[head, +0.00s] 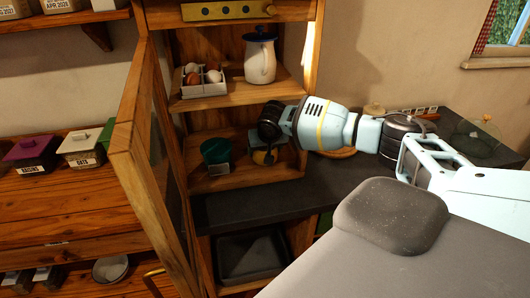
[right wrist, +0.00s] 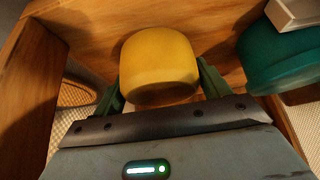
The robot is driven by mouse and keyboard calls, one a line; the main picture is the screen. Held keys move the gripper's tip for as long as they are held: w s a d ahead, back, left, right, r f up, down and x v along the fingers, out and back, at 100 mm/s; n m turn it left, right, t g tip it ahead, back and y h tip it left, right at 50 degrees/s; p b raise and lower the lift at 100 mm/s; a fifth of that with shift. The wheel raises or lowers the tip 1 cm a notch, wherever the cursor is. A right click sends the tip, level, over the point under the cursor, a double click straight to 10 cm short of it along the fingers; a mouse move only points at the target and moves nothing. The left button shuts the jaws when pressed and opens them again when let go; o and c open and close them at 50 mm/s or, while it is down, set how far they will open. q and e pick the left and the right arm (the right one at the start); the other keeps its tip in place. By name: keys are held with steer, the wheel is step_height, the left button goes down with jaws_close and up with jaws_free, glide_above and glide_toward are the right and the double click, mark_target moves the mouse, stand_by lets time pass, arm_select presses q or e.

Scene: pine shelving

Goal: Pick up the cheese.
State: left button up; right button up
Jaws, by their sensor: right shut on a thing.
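The cheese (right wrist: 160,62) is a smooth, rounded yellow piece between the two green fingers of my right gripper (right wrist: 162,84) in the right wrist view. The gripper is shut on it. In the head view the cheese (head: 262,157) shows only as a bit of yellow at the lower shelf of the open cupboard, mostly hidden by my right gripper (head: 262,148). From these views I cannot tell whether it still touches the shelf. My left gripper is not in view.
A teal container (head: 216,153) stands close left of the cheese; the right wrist view shows it (right wrist: 285,62) on the right. An egg tray (head: 204,88) and white jug (head: 260,60) stand on the shelf above. The cupboard door (head: 133,165) is open at left. A dark counter (head: 335,185) lies right.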

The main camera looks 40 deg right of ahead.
steer(key=s+a, duration=0.1)
steer(key=s, duration=0.2)
steer(key=s+a+p, duration=0.1)
steer(key=s, duration=0.1)
steer(key=shift+a+r, duration=0.3)
steer(key=shift+a, duration=0.05)
steer(key=s+a, duration=0.1)
steer(key=s, duration=0.2)
steer(key=s+a, duration=0.2)
steer(key=s, duration=0.1)
steer(key=s+a, duration=0.2)
steer(key=s, duration=0.1)
steer(key=shift+s+a+f+p, duration=0.15)
steer(key=shift+s+f+p, duration=0.1)
steer(key=shift+p, duration=0.15)
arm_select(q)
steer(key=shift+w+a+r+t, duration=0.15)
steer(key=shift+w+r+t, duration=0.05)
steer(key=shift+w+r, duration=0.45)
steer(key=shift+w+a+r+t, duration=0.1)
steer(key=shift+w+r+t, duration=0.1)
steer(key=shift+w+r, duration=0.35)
arm_select(e)
steer(key=shift+s+a+r, duration=0.1)
steer(key=shift+s+a, duration=0.25)
steer(key=shift+s, duration=0.3)
steer(key=shift+a, duration=0.1)
